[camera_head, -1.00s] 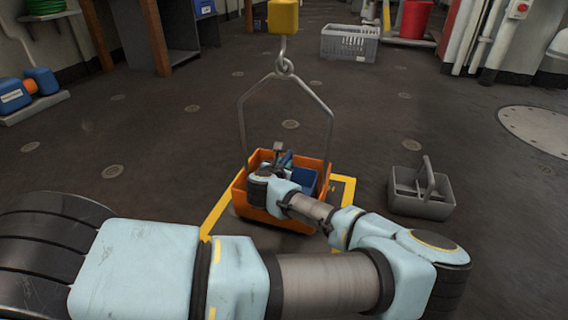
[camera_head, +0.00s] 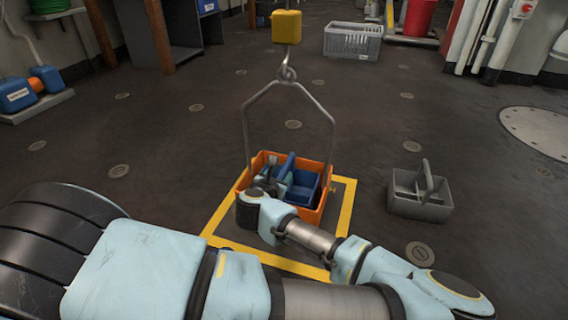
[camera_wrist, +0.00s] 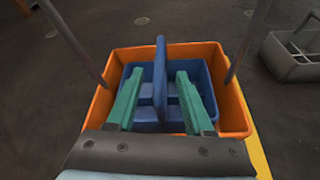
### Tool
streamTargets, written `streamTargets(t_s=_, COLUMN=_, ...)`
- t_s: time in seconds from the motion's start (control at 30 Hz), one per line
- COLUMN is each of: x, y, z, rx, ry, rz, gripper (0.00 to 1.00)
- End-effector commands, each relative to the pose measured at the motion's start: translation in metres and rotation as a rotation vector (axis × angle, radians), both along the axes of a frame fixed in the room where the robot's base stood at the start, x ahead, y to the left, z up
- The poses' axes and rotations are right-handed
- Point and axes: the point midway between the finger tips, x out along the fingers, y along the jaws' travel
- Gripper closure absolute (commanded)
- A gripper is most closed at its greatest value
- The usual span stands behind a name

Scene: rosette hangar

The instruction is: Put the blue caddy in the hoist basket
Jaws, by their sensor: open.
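The blue caddy (camera_head: 300,186) sits inside the orange hoist basket (camera_head: 322,207), upright, with its handle up. In the wrist view the caddy (camera_wrist: 207,79) stands within the walls of the basket (camera_wrist: 236,118), its handle (camera_wrist: 160,65) pointing up. My gripper (camera_wrist: 157,88) is open, its green fingers apart on either side of the handle, with gaps between them and it. In the head view my gripper (camera_head: 272,183) is at the near left of the caddy, partly hidden by my wrist. The caddy's underside is hidden.
The basket hangs from a metal bail (camera_head: 247,120) under a yellow hook block (camera_head: 286,26), within a yellow floor square (camera_head: 349,205). A grey caddy (camera_head: 420,195) stands to the right. A grey crate (camera_head: 352,42) is at the back. Open floor lies left.

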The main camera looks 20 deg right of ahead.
Motion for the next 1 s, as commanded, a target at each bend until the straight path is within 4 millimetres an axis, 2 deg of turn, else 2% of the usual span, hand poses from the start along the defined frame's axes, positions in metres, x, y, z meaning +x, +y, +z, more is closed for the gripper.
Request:
streamTargets(t_s=0.1, x=-0.014, y=0.011, z=0.009, rx=0.002, ry=0.0, rz=-0.001, gripper=0.48)
streamTargets(t_s=0.3, x=-0.024, y=0.019, z=0.013, rx=0.001, ry=0.001, rz=-0.001, gripper=0.48)
streamTargets(t_s=0.47, x=-0.024, y=0.021, z=0.012, rx=-0.003, ry=0.004, rz=0.007, gripper=0.48)
streamTargets(t_s=0.57, x=-0.016, y=0.033, z=0.009, rx=-0.033, ry=0.045, rz=0.086, gripper=0.48)
streamTargets(t_s=0.67, x=-0.001, y=0.065, z=0.001, rx=-0.113, ry=0.146, rz=0.279, gripper=0.48)
streamTargets(t_s=0.8, x=0.011, y=0.127, z=-0.017, rx=-0.301, ry=0.346, rz=0.688, gripper=0.48)
streamTargets(t_s=0.9, x=0.007, y=0.164, z=-0.028, rx=-0.452, ry=0.478, rz=0.987, gripper=0.48)
streamTargets(t_s=1.0, x=-0.004, y=0.191, z=-0.033, rx=-0.609, ry=0.595, rz=1.269, gripper=0.48)
